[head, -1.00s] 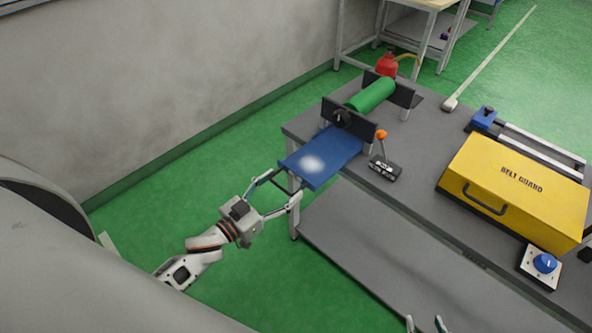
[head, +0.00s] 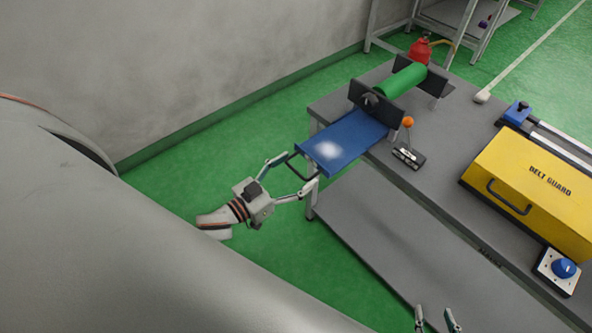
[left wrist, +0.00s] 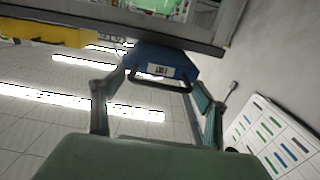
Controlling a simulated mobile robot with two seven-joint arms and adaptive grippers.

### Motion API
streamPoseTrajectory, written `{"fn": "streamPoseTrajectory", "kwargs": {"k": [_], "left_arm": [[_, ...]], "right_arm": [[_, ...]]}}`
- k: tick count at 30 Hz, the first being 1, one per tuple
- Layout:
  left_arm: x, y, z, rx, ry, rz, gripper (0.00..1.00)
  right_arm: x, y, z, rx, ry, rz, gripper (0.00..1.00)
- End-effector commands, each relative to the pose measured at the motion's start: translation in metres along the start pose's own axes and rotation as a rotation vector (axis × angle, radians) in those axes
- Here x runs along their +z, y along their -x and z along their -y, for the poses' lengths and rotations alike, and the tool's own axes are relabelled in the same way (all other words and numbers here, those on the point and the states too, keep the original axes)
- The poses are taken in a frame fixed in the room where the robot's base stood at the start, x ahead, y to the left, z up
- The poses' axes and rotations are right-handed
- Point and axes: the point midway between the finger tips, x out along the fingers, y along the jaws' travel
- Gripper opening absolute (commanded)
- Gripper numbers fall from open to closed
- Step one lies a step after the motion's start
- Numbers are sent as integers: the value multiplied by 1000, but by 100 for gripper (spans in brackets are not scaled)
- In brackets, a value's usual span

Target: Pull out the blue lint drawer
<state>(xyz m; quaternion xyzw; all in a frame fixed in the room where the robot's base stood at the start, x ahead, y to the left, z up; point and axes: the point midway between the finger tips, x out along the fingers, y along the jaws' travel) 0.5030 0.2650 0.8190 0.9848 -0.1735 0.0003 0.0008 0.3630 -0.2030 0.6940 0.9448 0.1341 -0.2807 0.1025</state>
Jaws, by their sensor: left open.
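The blue lint drawer (head: 352,140) sticks out past the table's near left edge, under a dark frame. A whitish patch of lint lies on it. Its dark bar handle (head: 298,169) is on the front end. In the left wrist view the drawer front (left wrist: 150,62) shows a white label, with the handle (left wrist: 160,85) below it. My left gripper (head: 299,171) is open, its fingers apart on either side of the handle. I cannot tell whether they touch it. My right gripper (head: 436,314) shows only its fingertips at the bottom edge, apart with nothing visible between them.
The grey table (head: 445,150) holds a green roller (head: 403,80), a lever with an orange knob (head: 408,122), a yellow belt guard (head: 530,190) and a blue knob (head: 564,268). A lower shelf (head: 400,250) lies beneath. Green floor (head: 215,150) is free left of the drawer.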

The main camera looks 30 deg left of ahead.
Motion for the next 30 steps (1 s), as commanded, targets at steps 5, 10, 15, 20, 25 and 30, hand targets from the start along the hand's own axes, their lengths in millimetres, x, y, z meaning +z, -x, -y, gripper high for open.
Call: {"fn": "streamPoseTrajectory", "kwargs": {"k": [5, 10, 15, 20, 25, 30], "left_arm": [[1, 25, 0, 0, 0, 4, 74], [1, 61, 0, 0, 1, 5, 74], [1, 92, -1, 0, 2, 3, 74], [0, 110, -1, 1, 0, 2, 74], [-1, 117, -1, 1, 0, -1, 74], [0, 117, -1, 1, 0, -1, 74]], "right_arm": [[-1, 0, 0, 0, -1, -3, 40], [-2, 0, 0, 0, -1, -4, 40], [-2, 0, 0, 0, -2, -4, 40], [-2, 0, 0, 0, -2, -5, 40], [-2, 0, 1, 0, -2, -5, 40], [-2, 0, 1, -1, -2, -5, 40]]}}
